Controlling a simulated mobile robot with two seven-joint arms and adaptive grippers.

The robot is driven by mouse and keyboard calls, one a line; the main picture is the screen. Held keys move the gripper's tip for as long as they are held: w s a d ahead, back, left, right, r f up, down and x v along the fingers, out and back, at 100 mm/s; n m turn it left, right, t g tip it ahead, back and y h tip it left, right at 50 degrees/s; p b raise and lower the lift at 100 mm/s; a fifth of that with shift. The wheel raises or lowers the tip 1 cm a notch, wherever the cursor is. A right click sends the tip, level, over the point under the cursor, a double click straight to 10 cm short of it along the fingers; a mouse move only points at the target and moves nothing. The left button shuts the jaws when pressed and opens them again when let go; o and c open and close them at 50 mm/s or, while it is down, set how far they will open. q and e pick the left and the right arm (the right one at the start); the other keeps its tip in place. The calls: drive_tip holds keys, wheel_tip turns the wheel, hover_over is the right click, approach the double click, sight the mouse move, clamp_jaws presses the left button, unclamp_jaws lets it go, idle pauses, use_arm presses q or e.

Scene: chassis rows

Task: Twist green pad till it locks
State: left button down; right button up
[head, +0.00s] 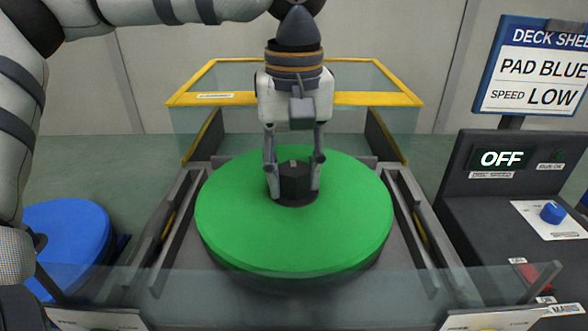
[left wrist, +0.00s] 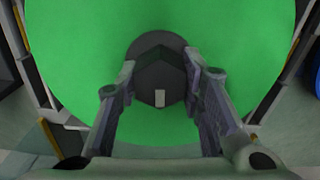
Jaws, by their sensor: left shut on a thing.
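The green pad (head: 245,230) is a large round disc lying flat on the machine's deck, between two dark rails. A black hub (head: 295,179) with a small light mark stands at its middle. My left gripper (head: 294,188) comes down from above with its fingers on either side of the hub, shut on it. The left wrist view shows the fingers (left wrist: 158,90) around the dark hub (left wrist: 158,75), with the green pad (left wrist: 80,50) around it. The underside of the pad is hidden. My right gripper is not in view.
A blue pad (head: 70,232) lies at the left. A yellow-edged clear guard (head: 375,99) stands behind the deck. At the right, a console (head: 480,215) has a display reading OFF (head: 502,158) and a blue knob (head: 552,212). A sign (head: 535,68) reads PAD BLUE, SPEED LOW. A clear panel crosses the front.

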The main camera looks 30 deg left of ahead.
use_arm(q)
drive_tip(key=m, duration=0.2)
drive_tip(key=shift+f+m, duration=0.1)
drive_tip(key=shift+m, duration=0.3)
drive_tip(key=c, duration=1.5)
unclamp_jaws()
drive_tip(key=shift+m, duration=0.7)
drive_tip(key=o, duration=0.5)
wheel_tip(320, 180, up, 12)
